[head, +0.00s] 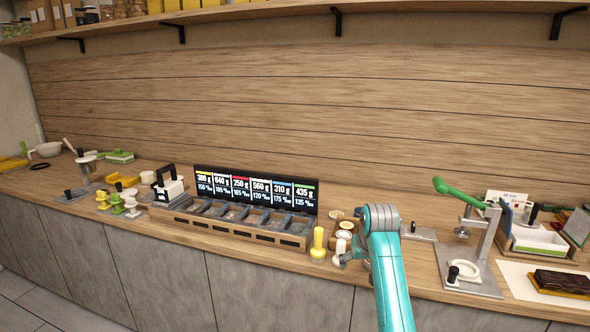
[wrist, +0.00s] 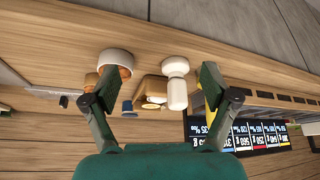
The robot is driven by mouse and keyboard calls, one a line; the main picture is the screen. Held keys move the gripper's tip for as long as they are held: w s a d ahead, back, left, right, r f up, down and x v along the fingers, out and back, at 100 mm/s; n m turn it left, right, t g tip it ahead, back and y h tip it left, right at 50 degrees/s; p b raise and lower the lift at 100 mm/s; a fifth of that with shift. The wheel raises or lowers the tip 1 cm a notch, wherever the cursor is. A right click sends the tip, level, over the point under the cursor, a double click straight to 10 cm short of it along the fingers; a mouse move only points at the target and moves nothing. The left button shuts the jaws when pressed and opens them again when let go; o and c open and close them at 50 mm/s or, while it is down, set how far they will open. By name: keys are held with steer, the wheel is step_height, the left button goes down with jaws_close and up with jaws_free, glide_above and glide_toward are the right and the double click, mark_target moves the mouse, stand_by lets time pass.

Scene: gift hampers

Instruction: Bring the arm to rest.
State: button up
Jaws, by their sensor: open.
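My arm (head: 390,280) reaches up from the bottom of the head view over the front of the wooden counter (head: 425,262), right of the display row. My gripper (wrist: 158,70) is open and empty in the wrist view, its two dark green fingers spread apart. The wrist picture is upside down. Between the fingers, beyond them, a white knobbed piece (wrist: 177,88) and a small wooden box (wrist: 152,92) show on the counter. A round white-and-orange piece (wrist: 115,64) appears by the left fingertip; I cannot tell whether they touch. The arm hides part of the counter in the head view.
A bin row (head: 232,228) with a price display (head: 257,190) stands left of my arm. A yellow knobbed piece (head: 318,243) stands close by. Right are a green-handled press (head: 468,235) and a dark chocolate-like block (head: 562,282). A shelf (head: 250,12) runs above.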

steer(key=s+f+t, duration=0.1)
steer(key=s+f, duration=0.5)
steer(key=f, duration=0.5)
steer(key=s+f+t, duration=0.1)
steer(key=s+f, duration=0.5)
steer(key=f, duration=0.5)
steer(key=s+f+t, duration=0.1)
steer(key=s+f, duration=0.3)
steer(key=s, duration=0.5)
steer(key=s+f+t, duration=0.2)
steer(key=s+f, duration=0.3)
steer(key=s, duration=0.4)
steer(key=s+r+t, duration=0.1)
steer(key=s+r, duration=0.1)
steer(key=s, duration=0.9)
steer(key=s+r+t, duration=0.1)
steer(key=s+r, duration=0.1)
steer(key=s, duration=0.9)
steer(key=s+r+t, duration=0.2)
steer(key=s+r, duration=1.3)
steer(key=r, duration=0.2)
steer(key=shift+d+m+t, duration=0.2)
steer(key=shift+m+t, duration=0.1)
steer(key=shift+m, duration=0.1)
